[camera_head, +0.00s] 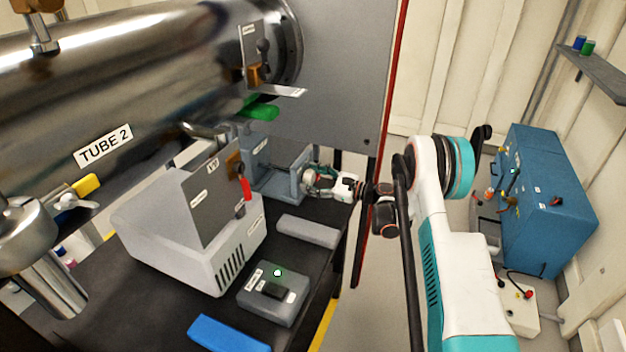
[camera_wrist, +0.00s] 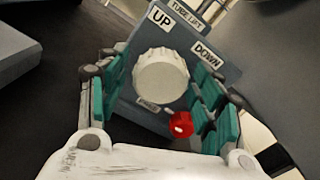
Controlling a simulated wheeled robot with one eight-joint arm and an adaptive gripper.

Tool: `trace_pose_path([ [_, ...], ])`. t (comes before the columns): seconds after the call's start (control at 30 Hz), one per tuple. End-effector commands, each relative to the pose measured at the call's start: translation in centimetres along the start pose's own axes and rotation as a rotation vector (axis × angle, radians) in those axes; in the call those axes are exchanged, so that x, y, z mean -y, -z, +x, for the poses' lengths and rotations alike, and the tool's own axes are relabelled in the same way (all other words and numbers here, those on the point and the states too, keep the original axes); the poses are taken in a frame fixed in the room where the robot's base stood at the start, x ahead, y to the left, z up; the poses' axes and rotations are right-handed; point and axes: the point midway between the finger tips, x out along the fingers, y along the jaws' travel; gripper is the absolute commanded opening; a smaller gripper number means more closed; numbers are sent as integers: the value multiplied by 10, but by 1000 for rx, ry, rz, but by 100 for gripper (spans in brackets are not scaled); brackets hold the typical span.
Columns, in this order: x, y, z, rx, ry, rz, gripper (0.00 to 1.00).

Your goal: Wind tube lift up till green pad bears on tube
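The steel tube labelled TUBE 2 (camera_head: 150,70) runs across the upper left of the head view. A green pad (camera_head: 260,112) is below its flanged end; I cannot tell whether it touches the tube. The blue-grey tube lift (camera_head: 287,183) stands below on the black bench. In the wrist view its panel (camera_wrist: 216,68) reads TUBE LIFT, with UP at left and DOWN at right. A white ribbed knob (camera_wrist: 162,76) is on the panel. My gripper (camera_wrist: 160,98) is open, its teal-padded fingers on either side of the knob. A red knob (camera_wrist: 181,124) is below it.
A grey-white box (camera_head: 185,245), a grey control box with a green light (camera_head: 272,295) and a blue block (camera_head: 228,335) are on the bench. A red-edged grey panel (camera_head: 345,75) stands behind my gripper. A blue cabinet (camera_head: 545,200) is at right.

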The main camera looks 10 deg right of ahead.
Motion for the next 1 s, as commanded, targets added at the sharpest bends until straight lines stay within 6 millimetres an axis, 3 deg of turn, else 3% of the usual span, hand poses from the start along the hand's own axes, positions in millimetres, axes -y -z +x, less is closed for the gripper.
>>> trace_pose_path([
  [0.3, 0, 0, -1, 0, 1, 1, 64],
  [0.43, 1, 0, -11, 0, 2, 2, 64],
  [0.8, 1, 0, -82, -1, 3, 1, 64],
  [1.0, 1, 0, -110, -1, 2, 1, 64],
])
